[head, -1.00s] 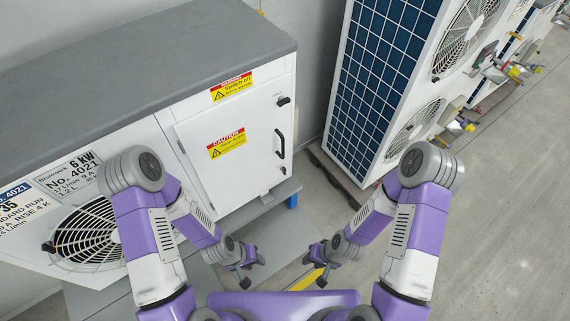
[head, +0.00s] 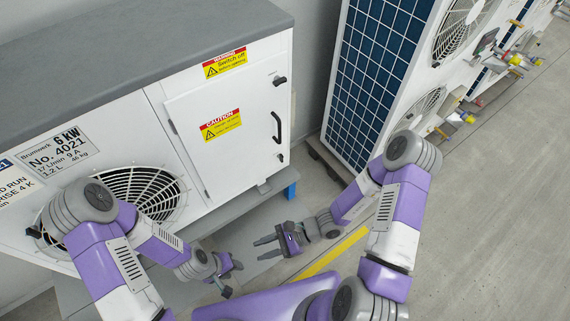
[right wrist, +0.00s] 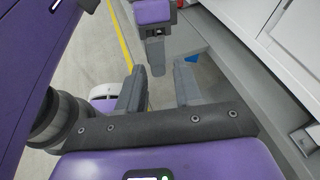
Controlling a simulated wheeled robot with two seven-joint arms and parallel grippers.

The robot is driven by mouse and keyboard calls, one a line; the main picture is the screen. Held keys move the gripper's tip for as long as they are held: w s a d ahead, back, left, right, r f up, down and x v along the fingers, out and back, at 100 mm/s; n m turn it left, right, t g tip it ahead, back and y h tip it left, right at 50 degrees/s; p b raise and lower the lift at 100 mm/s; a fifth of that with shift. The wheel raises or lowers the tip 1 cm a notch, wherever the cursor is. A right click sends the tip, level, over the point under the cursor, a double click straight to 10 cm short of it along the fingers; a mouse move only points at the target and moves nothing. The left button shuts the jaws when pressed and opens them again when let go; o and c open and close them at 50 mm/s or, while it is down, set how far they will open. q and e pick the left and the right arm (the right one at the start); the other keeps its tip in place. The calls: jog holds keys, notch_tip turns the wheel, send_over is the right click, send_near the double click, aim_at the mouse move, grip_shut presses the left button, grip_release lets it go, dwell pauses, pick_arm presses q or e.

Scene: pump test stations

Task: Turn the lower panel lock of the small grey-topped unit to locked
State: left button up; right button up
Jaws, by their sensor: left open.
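The small grey-topped unit (head: 225,60) stands at the upper left in the head view, with a closed white side panel (head: 215,155). The lower panel lock (head: 281,158) is a small dark fitting near the panel's lower right corner; its turn position is too small to tell. The upper lock (head: 280,80) sits near the top right corner. My right gripper (head: 258,248) is open and empty, below the panel and pointing left; its fingers show in the right wrist view (right wrist: 162,90). My left gripper (head: 233,279) is open and empty, lower and further left, apart from the unit.
A black handle (head: 278,127) lies between the two locks. A tall unit with a blue grille (head: 370,80) stands to the right across a narrow gap. A yellow floor line (head: 335,252) crosses open grey floor.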

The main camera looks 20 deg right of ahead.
jog(key=w+d+r+m+t+b, duration=0.1)
jog(key=w+d+r+m+t, duration=0.15)
jog(key=w+m+t, duration=0.5)
jog(key=m+t+h+b, duration=0.2)
jog(key=m+t+h, duration=0.5)
jog(key=m+t, duration=0.15)
send_near(283, 157)
jog(key=a, duration=0.1)
jog(key=shift+n+t+h, duration=0.3)
jog(key=shift+t, duration=0.2)
jog(key=x, duration=0.2)
jog(key=b+x, duration=0.1)
jog(key=x, duration=0.5)
jog(key=shift+w+d+f, duration=0.15)
jog(key=shift+f, duration=0.25)
jog(key=shift+c, duration=0.3)
